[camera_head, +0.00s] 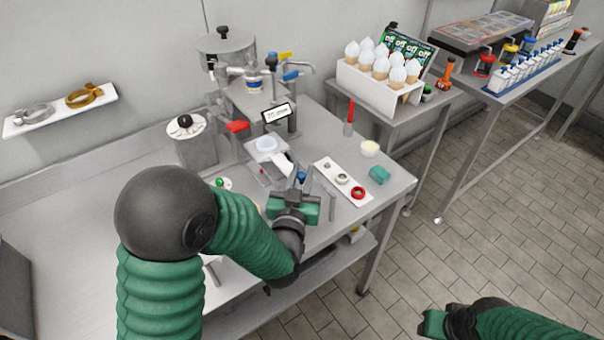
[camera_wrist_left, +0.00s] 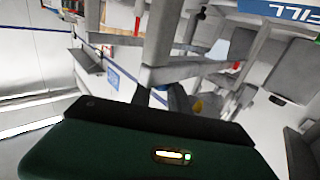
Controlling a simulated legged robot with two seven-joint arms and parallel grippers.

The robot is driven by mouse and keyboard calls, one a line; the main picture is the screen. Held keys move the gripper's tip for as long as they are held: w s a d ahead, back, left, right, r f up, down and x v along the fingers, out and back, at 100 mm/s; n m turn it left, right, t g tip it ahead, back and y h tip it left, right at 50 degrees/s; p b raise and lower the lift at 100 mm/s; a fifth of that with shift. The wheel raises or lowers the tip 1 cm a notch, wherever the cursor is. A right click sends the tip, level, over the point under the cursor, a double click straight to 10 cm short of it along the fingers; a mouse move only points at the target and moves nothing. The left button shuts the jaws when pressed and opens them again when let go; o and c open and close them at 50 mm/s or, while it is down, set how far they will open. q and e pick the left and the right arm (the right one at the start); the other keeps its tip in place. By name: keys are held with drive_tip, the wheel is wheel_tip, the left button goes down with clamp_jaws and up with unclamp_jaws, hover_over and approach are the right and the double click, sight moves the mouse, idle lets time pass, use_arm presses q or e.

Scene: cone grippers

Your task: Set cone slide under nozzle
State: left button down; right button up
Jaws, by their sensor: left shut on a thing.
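The dispensing machine (camera_head: 245,98) stands at the back of the steel table, with coloured levers. Its nozzle is hard to make out among the fittings. My left gripper (camera_head: 301,177) is low in front of the machine, its fingers around a small blue knob (camera_head: 302,176); it looks shut on this. The knob may belong to the cone slide, whose body I cannot make out clearly. In the left wrist view, grey metal bars (camera_wrist_left: 185,70) cross ahead of my green gripper body, and the grip is unclear. My right gripper (camera_head: 434,322) is at the lower right, away from the table; its jaws are unclear.
A lidded canister (camera_head: 193,145) stands left of the machine. A white cone box (camera_head: 372,88) is at the back right.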

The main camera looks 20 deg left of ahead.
sight(280, 158)
idle(0.8)
use_arm(q)
drive_tip(key=w+a, duration=0.2)
drive_tip(key=shift+w+a+b, duration=0.1)
drive_tip(key=shift+a+b, duration=0.3)
drive_tip(key=shift+r, duration=0.1)
drive_tip(key=c, duration=1.6)
unclamp_jaws()
drive_tip(key=shift+c, duration=0.2)
drive_tip(key=o, duration=0.4)
drive_tip(key=shift+w, duration=0.15)
drive_tip(key=shift+c, duration=0.2)
drive_tip(key=shift+a, duration=0.1)
